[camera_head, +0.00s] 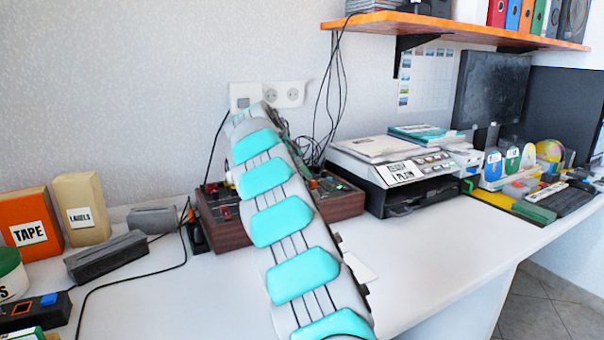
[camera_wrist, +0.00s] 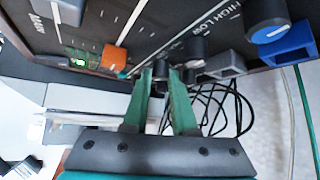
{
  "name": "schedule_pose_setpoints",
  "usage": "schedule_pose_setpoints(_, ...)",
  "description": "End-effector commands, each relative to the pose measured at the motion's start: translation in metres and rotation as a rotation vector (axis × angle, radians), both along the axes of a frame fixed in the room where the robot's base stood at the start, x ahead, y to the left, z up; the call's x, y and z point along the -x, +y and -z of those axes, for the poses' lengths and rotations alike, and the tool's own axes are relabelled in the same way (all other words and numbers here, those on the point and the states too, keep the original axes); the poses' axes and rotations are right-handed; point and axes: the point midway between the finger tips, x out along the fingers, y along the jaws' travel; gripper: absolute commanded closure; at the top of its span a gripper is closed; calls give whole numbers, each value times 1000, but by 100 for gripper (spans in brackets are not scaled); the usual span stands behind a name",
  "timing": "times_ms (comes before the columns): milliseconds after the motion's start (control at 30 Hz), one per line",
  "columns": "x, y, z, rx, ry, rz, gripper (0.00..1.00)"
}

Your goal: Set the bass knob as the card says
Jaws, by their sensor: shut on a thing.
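A mixer-like unit with brown wooden sides (camera_head: 222,238) stands on the white table, largely covered by my arm in the head view. Its dark panel (camera_wrist: 95,18) fills the top of the wrist view, with sliders, knobs and partly readable lettering. My gripper (camera_wrist: 161,76) has its green fingers closed around a small dark knob (camera_wrist: 160,69) at the panel. Which label belongs to this knob, and where its pointer stands, I cannot tell. Another black knob (camera_wrist: 196,51) is beside it. A blank-looking white card (camera_head: 360,268) lies partly behind my arm; no writing shows on it.
A printer (camera_head: 408,175) stands right of the unit; a grey box (camera_head: 105,256) lies left. The front right table is clear.

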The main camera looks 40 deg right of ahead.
Motion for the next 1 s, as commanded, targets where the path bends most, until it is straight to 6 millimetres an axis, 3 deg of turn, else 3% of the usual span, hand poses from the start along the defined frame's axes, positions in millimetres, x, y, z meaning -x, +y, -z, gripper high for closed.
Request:
schedule_pose_setpoints(533, 1, 0, 3, -5, 2, -52, 100)
schedule_pose_setpoints(1000, 3, 1, 2, -6, -3, -342, 100)
